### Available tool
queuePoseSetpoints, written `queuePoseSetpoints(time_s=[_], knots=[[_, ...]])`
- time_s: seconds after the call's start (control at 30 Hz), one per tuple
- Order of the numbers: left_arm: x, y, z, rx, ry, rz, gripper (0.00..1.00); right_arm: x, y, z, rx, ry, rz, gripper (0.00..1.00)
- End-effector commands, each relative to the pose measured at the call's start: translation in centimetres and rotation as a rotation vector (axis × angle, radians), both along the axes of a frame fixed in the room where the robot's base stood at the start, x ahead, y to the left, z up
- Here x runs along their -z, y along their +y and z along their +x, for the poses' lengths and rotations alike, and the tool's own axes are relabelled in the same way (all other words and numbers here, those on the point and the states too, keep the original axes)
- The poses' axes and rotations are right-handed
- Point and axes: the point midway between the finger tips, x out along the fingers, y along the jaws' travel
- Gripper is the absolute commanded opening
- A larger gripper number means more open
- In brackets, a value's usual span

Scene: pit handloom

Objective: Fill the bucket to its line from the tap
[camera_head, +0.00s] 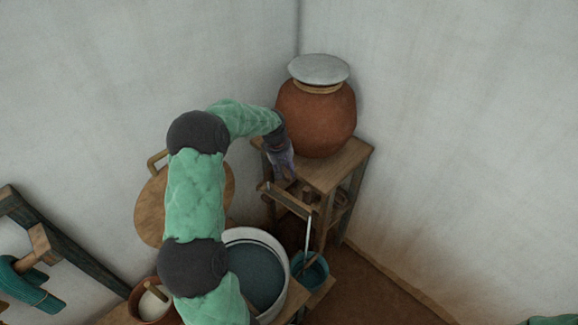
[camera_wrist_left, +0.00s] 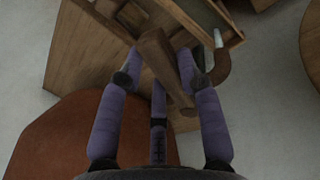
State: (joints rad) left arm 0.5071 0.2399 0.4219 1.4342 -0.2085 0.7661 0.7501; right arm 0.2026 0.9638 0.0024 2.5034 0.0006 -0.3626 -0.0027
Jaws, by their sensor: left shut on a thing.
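My left gripper (camera_head: 283,168) reaches to the front of the wooden stand and is shut on the tap's wooden handle (camera_wrist_left: 165,62). The left wrist view shows its purple fingers around the handle. The tap's curved brown spout (camera_wrist_left: 217,68) is just right of the fingers, with a pale stream at its mouth. In the head view a thin pale stream (camera_head: 307,236) drops into the teal bucket (camera_head: 325,274), which stands low below the stand. The bucket's fill line and exact water level cannot be made out.
A lidded clay pot (camera_head: 316,118) stands on the wooden stand (camera_head: 345,165) in the corner. A white tub (camera_head: 230,236) of grey-blue liquid is just left of the bucket, partly behind my left arm. A round wooden lid (camera_head: 152,208) leans at the wall. The floor right of the bucket is clear.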

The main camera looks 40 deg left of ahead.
Motion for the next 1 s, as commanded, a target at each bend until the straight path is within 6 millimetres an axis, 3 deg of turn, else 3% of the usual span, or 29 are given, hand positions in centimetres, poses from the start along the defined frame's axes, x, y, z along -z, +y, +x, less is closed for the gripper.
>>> queuePoseSetpoints(time_s=[0.23,0.6,0.63,0.7,1.0], knots=[[-0.11,0.46,-0.83,0.13,-0.001,0.001,0.0,-0.5,0.0,0.0,0.0,0.0,0.0,0.4],[-0.06,0.51,-0.91,0.149,-0.002,0.0,0.0,-0.49,0.0,0.0,0.0,0.0,0.0,0.4],[-0.06,0.5,-0.91,0.149,-0.002,0.0,0.41,-0.49,0.0,0.0,0.0,0.0,0.0,0.4],[-0.06,0.5,-0.91,0.149,-0.002,0.0,0.6,-0.49,0.0,0.0,0.0,0.0,0.0,0.4],[-0.04,0.47,-0.94,0.149,-0.001,0.0,0.6,-0.49,-0.01,0.01,0.0,0.0,0.0,0.4]])
